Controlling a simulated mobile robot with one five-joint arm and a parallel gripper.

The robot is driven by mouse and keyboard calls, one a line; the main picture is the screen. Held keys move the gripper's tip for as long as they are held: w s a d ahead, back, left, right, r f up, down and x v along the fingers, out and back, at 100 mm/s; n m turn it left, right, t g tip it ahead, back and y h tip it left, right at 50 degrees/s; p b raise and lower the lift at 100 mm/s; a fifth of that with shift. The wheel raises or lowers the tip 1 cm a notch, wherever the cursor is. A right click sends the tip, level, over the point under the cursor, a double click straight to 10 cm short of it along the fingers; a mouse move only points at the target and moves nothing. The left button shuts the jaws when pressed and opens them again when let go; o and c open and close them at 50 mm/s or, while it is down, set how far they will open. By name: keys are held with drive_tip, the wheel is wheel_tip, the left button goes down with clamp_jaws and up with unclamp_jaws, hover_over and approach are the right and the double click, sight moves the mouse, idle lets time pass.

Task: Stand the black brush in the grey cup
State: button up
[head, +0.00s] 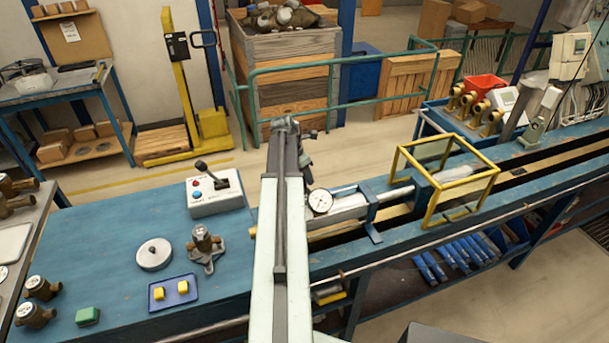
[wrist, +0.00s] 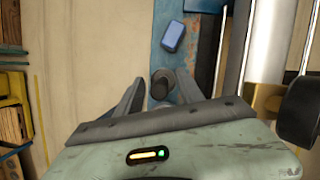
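My gripper (wrist: 159,78) shows in the wrist view with its two fingers spread apart. A dark grey, round-topped thing (wrist: 161,86) stands between and beyond the fingers, at the edge of the blue bench; I cannot tell whether it is the grey cup or part of the black brush. No finger clearly closes on it. In the head view my gripper (head: 307,148) is partly seen at the far end of my arm, over the bench's back edge. Neither the cup nor the brush can be made out in the head view; my arm hides part of the bench.
A blue block (wrist: 173,38) lies on the bench beyond the fingers. A dial gauge (head: 320,201) and a yellow frame (head: 432,184) stand right of my arm. A switch box (head: 214,192), a brass meter (head: 205,245) and a blue tray (head: 174,305) are left of it.

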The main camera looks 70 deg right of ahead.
drive_tip(key=p+v, duration=0.7)
drive_tip(key=shift+r, duration=0.4)
drive_tip(key=shift+a, duration=0.1)
idle(0.5)
